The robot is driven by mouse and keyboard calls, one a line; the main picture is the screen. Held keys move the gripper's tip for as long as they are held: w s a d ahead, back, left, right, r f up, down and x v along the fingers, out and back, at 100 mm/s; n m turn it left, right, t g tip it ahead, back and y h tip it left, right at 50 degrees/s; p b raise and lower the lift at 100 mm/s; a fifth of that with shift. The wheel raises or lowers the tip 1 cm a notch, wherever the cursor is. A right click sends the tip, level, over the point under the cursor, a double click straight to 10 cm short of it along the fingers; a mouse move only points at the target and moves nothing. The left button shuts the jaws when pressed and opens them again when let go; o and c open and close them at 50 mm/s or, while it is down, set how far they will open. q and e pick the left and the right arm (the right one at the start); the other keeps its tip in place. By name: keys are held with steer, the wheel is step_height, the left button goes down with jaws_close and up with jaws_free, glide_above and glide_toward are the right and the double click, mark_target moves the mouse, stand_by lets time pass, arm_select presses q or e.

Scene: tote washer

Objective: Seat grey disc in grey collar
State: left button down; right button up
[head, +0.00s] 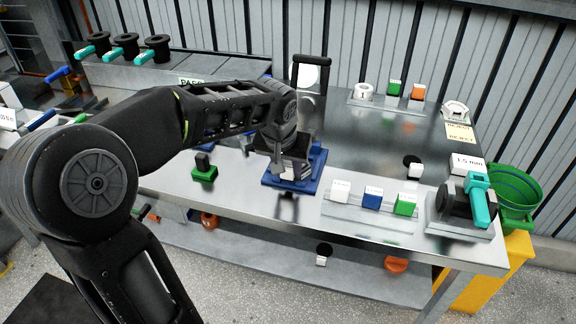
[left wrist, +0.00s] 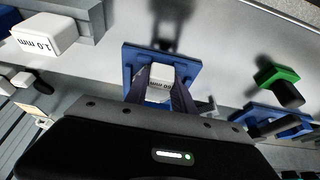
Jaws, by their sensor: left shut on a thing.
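My left gripper (head: 287,170) reaches down over a blue fixture (head: 270,181) near the middle of the bench. My right gripper is not in view.
A rack (head: 350,214) with white, blue and green blocks stands right of the fixture. A green-based black piece (head: 204,170) is left. A teal-handled device (head: 479,203) and green bucket (head: 516,198) are far right. The bench behind the fixture is largely clear.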

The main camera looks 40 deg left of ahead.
arm_select(q)
steer(key=shift+f, duration=0.1)
stand_by(0.6)
steer(key=shift+c, duration=2.1)
jaws_free()
steer(key=p+v, duration=0.4)
steer(key=v, duration=0.5)
steer(key=shift+p, duration=0.3)
